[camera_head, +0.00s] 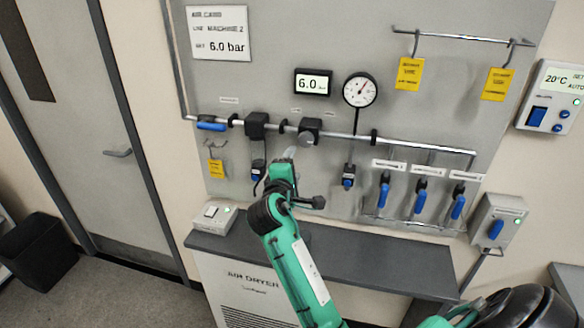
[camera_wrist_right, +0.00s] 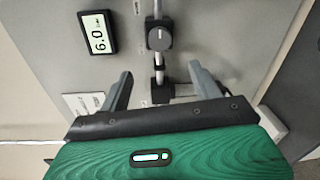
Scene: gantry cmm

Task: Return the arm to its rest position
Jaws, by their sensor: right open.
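My right arm (camera_head: 297,262) is green with black joints and reaches up from the bottom of the head view toward the grey panel. My right gripper (camera_head: 287,157) is in front of the panel's lower middle, just below the pipe. In the right wrist view the gripper (camera_wrist_right: 162,82) has its two grey fingers spread wide. Nothing is held between them. The pipe and a black fitting show beyond the gap; I cannot tell the exact distance to them. My left gripper is not in view.
The panel carries a pipe (camera_head: 350,136), a round gauge (camera_head: 360,90), a 6.0 display (camera_head: 313,83) and blue-handled valves (camera_head: 420,198). Yellow tags (camera_head: 409,73) hang from a rail. A dark-topped air dryer (camera_head: 375,262) stands below. A door (camera_head: 85,120) and open floor are at left.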

